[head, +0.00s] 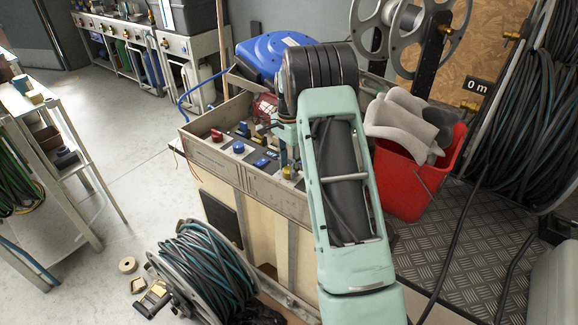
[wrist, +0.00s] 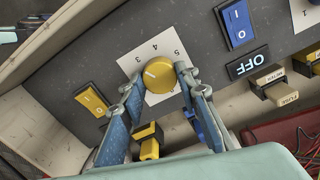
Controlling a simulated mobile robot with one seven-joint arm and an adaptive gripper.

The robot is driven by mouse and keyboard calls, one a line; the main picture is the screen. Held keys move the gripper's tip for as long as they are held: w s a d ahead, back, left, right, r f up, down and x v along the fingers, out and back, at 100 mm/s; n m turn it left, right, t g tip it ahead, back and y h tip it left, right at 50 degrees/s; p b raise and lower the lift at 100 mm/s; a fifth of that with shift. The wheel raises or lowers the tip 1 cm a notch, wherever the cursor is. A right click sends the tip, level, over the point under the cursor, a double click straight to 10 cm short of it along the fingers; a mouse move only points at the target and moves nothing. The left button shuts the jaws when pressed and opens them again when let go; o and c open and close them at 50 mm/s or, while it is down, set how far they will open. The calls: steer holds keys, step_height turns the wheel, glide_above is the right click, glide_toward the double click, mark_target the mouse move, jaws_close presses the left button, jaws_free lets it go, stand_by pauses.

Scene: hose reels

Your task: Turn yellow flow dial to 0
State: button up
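The yellow flow dial (wrist: 159,76) sits on a white numbered plate (wrist: 152,52) on a dark grey panel in the wrist view. A pale mark on its face points toward the upper left; the numeral under it is hard to read. My gripper (wrist: 158,76) has its two blue fingers either side of the dial. The right fingertip overlaps the dial's edge, and a thin gap seems to show at the left one. Firm contact cannot be told. In the head view, my arm hangs over the control box (head: 235,178) and hides most of the gripper.
A yellow rocker switch (wrist: 91,101) is left of the dial, a blue rocker switch (wrist: 236,24) and an OFF label (wrist: 249,63) right. Yellow fuse blocks (wrist: 273,85) and a blue part (wrist: 205,125) lie close by. A red bucket (head: 407,175) stands right of my arm.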

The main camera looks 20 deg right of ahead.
steer(key=c, duration=0.3)
